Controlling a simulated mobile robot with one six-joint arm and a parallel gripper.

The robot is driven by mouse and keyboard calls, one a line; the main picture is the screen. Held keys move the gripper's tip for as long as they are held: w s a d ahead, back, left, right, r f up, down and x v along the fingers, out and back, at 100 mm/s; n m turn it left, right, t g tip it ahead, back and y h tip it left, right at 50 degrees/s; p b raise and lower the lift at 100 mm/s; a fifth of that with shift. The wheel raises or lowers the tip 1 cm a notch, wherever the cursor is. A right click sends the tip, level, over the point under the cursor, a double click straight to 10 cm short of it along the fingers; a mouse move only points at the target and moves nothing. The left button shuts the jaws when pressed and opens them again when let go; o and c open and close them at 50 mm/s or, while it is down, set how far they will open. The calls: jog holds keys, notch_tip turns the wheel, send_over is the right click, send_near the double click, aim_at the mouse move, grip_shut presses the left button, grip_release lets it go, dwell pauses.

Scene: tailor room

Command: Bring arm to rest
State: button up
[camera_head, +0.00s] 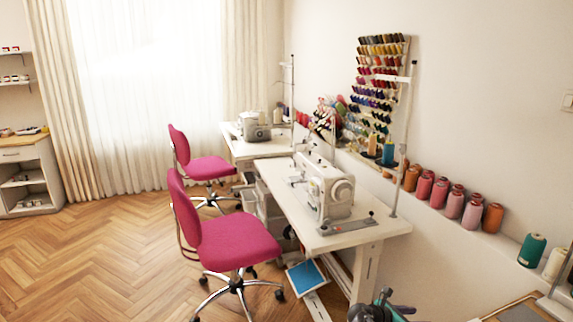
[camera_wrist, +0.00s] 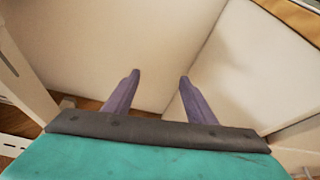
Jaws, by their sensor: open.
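My gripper (camera_wrist: 159,78) shows in the wrist view with two purple fingers spread apart above its teal and dark grey body. The fingers are open with nothing between them. Beyond them are pale wall-like surfaces meeting in a corner, and a small patch of wooden floor. In the head view, a teal and dark part of my arm (camera_head: 380,308) shows at the bottom edge, right of centre. The rest of the arm is out of that view, and the fingers cannot be made out there.
A white sewing table (camera_head: 375,226) with a sewing machine (camera_head: 325,190) stands ahead, left of the wall. Pink chairs (camera_head: 238,240) are beside it. Thread spools (camera_head: 455,203) line a wall ledge. A wooden-edged board (camera_head: 520,310) is at bottom right. Open parquet floor (camera_head: 95,250) lies left.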

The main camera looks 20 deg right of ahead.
jog(key=s+a+f+m+g+y+p, duration=0.1)
jog(key=s+a+f+m+y, duration=0.2)
jog(key=a+f, duration=0.7)
jog(key=s+a+f+y+p, duration=0.15)
jog(key=s+a+f, duration=0.25)
jog(key=a+f, duration=0.6)
jog(key=s+a+f+m+g+y, duration=0.2)
jog(key=s+a+f+m+y, duration=0.2)
jog(key=s+a+m, duration=0.4)
jog(key=s+a+f+m+g+y, duration=0.2)
jog(key=s+a+m+y, duration=0.3)
jog(key=s+a+m, duration=0.4)
jog(key=s+a+f, duration=0.1)
jog(key=a, duration=0.4)
jog(key=shift+a+f+g, duration=0.4)
jog(key=shift+s, duration=0.1)
